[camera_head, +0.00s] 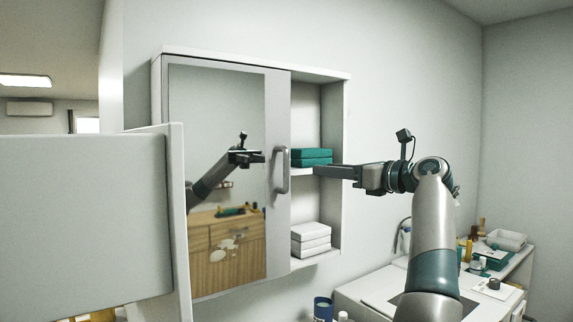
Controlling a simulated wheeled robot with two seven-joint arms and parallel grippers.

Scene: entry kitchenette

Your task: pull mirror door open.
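The mirror door (218,120) is the grey-framed left part of a white wall cabinet (337,130). It looks shut, lying flush with the cabinet front. Its upright grey bar handle (278,170) is on the right side of the door frame. The mirror reflects my arm and a wooden drawer unit.
Open shelves beside the door hold teal boxes (311,157) and stacked white boxes (310,238). A large pale panel (85,215) stands at the near left. A white counter with small items (493,260) is at lower right. A dark blue cup (322,308) stands below the cabinet.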

